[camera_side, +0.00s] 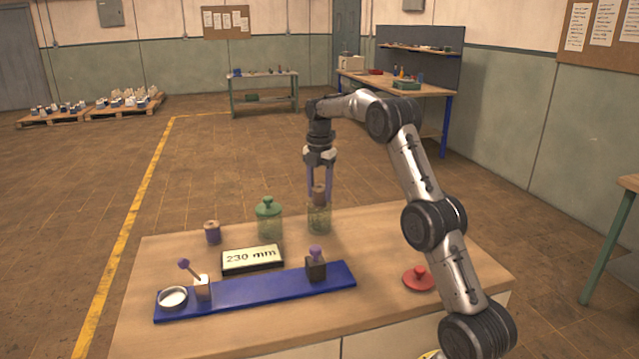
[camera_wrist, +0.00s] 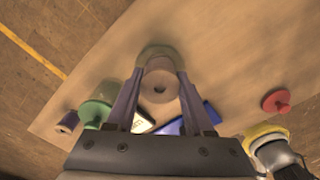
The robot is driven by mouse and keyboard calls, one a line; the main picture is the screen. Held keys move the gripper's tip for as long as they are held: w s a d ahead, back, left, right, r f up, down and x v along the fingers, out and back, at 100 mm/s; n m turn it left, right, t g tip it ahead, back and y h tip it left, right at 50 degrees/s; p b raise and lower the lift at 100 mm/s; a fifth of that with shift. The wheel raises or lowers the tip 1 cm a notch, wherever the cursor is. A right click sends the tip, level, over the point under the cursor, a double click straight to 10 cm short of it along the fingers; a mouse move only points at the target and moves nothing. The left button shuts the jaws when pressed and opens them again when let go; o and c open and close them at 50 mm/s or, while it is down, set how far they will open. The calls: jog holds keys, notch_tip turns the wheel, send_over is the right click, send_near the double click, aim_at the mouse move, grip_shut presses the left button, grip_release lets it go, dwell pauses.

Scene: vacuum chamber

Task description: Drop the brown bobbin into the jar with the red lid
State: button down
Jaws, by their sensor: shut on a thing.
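My gripper (camera_side: 319,187) is shut on the brown bobbin (camera_side: 319,196), which also shows between the fingers in the wrist view (camera_wrist: 160,88). It holds the bobbin upright at the mouth of an open glass jar (camera_side: 319,222). The bobbin's lower part overlaps the jar's top in the side view; I cannot tell how far inside it is. The jar's rim shows behind the bobbin in the wrist view (camera_wrist: 157,50). The red lid (camera_side: 419,280) lies off the jar, on the table at the right; it also shows in the wrist view (camera_wrist: 275,100).
A jar with a green lid (camera_side: 268,206) stands left of the open jar. A purple bobbin (camera_side: 212,234) stands farther left. A display reading 230 mm (camera_side: 252,259) and a blue strip (camera_side: 255,290) holding small items lie in front. The table (camera_side: 400,225) is clear right of the jar.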

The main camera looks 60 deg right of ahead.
aim_at(320, 187)
jog(key=shift+f, duration=0.15)
jog(key=shift+c, duration=1)
grip_release()
jog(key=shift+r, duration=3.5)
